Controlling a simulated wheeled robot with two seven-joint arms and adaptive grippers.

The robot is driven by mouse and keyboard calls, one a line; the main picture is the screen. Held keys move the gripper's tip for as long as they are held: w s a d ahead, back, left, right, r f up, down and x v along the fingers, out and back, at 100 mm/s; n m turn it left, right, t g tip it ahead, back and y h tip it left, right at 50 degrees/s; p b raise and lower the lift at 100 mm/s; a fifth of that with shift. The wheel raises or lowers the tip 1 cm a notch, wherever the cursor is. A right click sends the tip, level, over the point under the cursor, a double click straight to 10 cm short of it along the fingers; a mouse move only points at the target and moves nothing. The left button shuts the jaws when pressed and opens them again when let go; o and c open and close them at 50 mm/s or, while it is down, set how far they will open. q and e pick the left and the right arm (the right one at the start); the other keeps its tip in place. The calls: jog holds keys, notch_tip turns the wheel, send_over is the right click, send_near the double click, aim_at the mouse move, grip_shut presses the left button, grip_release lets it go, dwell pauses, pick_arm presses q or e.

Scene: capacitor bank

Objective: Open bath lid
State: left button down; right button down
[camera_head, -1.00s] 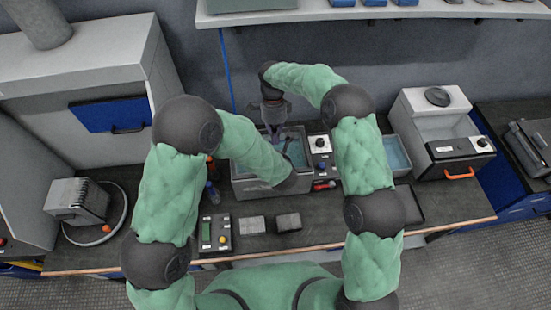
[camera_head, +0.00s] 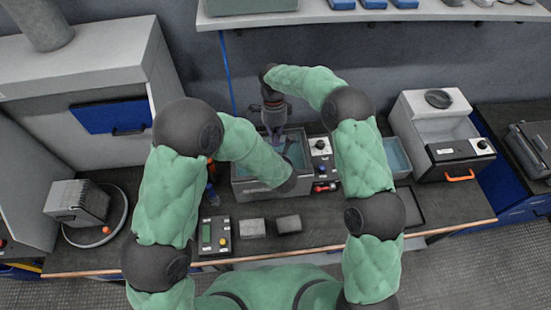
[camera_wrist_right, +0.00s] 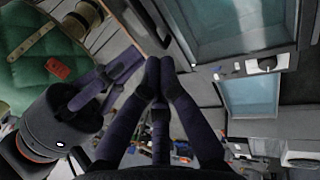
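A grey bath (camera_head: 245,188) with a pale blue inside stands mid-bench, partly covered by both arms; I cannot make out a separate lid. My right gripper (camera_head: 277,146) points down over its back part. In the right wrist view its long dark fingers (camera_wrist_right: 157,75) converge with tips together, with nothing seen between them. A pale blue bath surface (camera_wrist_right: 235,25) shows to their upper right. My left arm reaches over the bath's front; its gripper is hidden in the head view. In the right wrist view the left gripper (camera_wrist_right: 120,82) is to the left, its fingers overlapping.
A knob panel (camera_head: 320,147) stands right of the bath, then a second blue-filled tank (camera_head: 397,158). A white box unit (camera_head: 437,115) with an orange handle is farther right. A keypad box (camera_head: 215,235) and two grey blocks (camera_head: 270,226) lie in front. A shelf (camera_head: 380,14) hangs behind.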

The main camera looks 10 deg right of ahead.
jog(key=c, duration=1.1)
grip_release()
